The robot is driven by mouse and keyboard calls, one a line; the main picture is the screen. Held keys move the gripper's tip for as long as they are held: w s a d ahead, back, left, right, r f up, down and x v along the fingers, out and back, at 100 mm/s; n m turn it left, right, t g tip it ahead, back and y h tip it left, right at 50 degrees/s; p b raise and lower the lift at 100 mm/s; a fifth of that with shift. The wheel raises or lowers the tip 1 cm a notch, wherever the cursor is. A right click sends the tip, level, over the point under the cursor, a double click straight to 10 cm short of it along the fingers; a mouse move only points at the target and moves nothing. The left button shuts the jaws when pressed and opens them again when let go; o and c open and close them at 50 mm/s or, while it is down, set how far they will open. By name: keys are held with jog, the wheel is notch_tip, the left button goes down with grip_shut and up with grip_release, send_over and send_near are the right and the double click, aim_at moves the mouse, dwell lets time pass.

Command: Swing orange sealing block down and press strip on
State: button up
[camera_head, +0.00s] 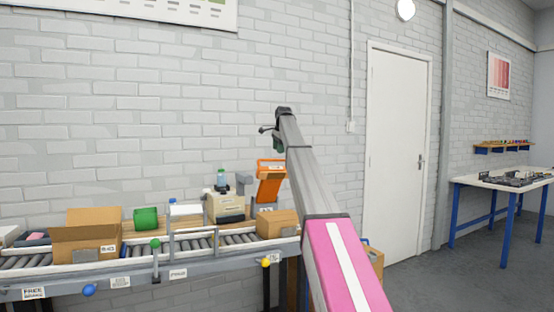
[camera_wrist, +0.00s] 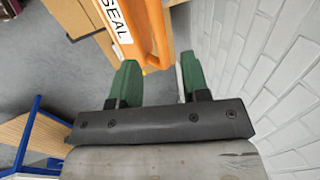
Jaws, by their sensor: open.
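The orange sealing block (camera_head: 270,186) stands raised and tilted above the far side of the roller conveyor in the head view. In the wrist view its orange body (camera_wrist: 125,30), with a "SEAL" label, reaches down from the top edge. Its rounded orange end (camera_wrist: 155,62) lies at the opening between my green fingertips, closer to the left one. My gripper (camera_wrist: 159,72) is open; contact with the block cannot be told. In the head view my gripper (camera_head: 278,144) is just above the block. A small brown carton (camera_head: 278,224) sits on the rollers below. I cannot make out the strip.
A beige machine (camera_head: 226,205) is left of the block. A white brick wall rises behind. A blue-legged table (camera_head: 500,181) is far right.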

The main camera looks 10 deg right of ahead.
jog(key=x, duration=0.5)
jog(key=shift+w+f, duration=0.1)
jog(key=shift+f, duration=0.1)
grip_shut()
jog(key=shift+s+d+f+t, duration=0.1)
jog(key=shift+s+f+t, duration=0.15)
jog(key=shift+s, duration=0.35)
jog(key=shift+s+d+f+m+t+y, duration=0.1)
jog(key=shift+s+d+f+t+y, duration=0.45)
jog(key=shift+s+f+t, duration=1.5)
jog(key=shift+s+d+f+m+t+y, duration=0.2)
jog(key=shift+s+d+f+t, duration=0.55)
jog(key=shift+s+f, duration=2.6)
jog(key=shift+s+d+f+t+y, duration=0.6)
jog(key=shift+s+f+t, duration=0.65)
jog(key=shift+s+f, duration=1.5)
jog(key=shift+w+d+f, duration=0.1)
jog(key=shift+w+f, duration=0.3)
jog(key=shift+w, duration=0.05)
grip_release()
